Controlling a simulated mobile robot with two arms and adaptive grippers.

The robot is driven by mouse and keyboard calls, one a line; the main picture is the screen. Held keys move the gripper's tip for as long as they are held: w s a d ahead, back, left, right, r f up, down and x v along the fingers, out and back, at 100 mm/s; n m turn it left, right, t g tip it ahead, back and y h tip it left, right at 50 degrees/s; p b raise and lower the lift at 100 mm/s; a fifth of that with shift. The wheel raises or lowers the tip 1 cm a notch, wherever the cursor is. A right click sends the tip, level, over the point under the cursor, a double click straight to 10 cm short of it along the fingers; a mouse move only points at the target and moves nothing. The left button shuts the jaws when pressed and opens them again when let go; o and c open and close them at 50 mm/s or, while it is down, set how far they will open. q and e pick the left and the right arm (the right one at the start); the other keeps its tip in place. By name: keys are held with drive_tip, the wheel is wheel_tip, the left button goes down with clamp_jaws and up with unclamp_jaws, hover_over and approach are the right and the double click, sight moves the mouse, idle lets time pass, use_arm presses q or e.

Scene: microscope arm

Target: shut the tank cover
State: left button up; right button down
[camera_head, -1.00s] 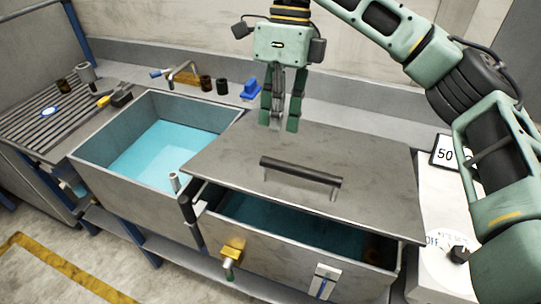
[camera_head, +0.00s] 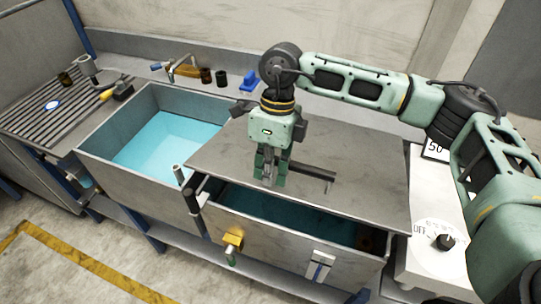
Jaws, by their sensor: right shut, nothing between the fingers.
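The grey metal tank cover (camera_head: 360,165) lies over the back of the right-hand tank (camera_head: 290,235). A gap shows along the tank's front, with dark blue liquid visible inside. The cover's dark bar handle (camera_head: 312,172) is partly hidden behind my right gripper. My right gripper (camera_head: 269,182) is shut and empty, pointing down at the left end of the handle. I cannot tell whether it touches the handle or the cover. My left gripper is not in view.
An open tank with light blue liquid (camera_head: 160,145) stands to the left. A faucet (camera_head: 184,70), dark cups (camera_head: 206,76) and a blue object (camera_head: 249,82) line the back ledge. A yellow valve (camera_head: 233,239) sticks out in front. A white control box (camera_head: 438,235) stands at the right.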

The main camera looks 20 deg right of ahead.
drive_tip(key=shift+w+f, duration=0.1)
drive_tip(key=shift+f, duration=0.1)
drive_tip(key=shift+f, duration=0.1)
